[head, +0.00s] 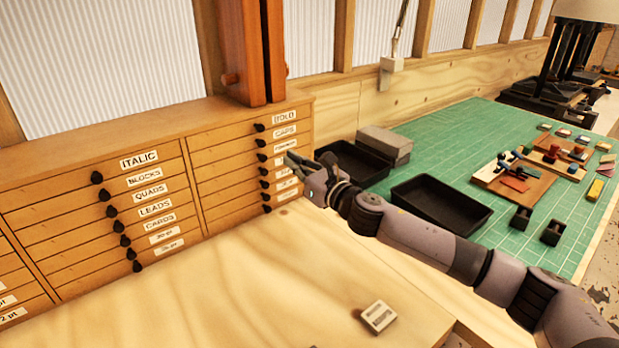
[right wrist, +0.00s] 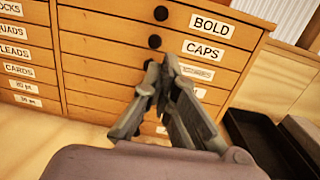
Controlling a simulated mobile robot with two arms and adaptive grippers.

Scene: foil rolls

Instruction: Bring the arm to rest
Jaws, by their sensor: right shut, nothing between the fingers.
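My right gripper (head: 291,158) reaches in from the right in the head view. Its fingertips are close in front of the right column of the drawer cabinet (head: 166,200), near the drawers below CAPS. In the right wrist view the gripper (right wrist: 159,66) is shut and empty, its tips just below the CAPS drawer's knob (right wrist: 155,41). I cannot tell whether it touches a drawer front. The drawers I can see look closed. The lower knobs and labels of that column are partly hidden by the gripper. My left gripper is not in view.
Black trays (head: 440,203) and a grey box (head: 385,146) stand near my right forearm. A green cutting mat (head: 460,138) holds several small items. The bench left of my arm is mostly clear.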

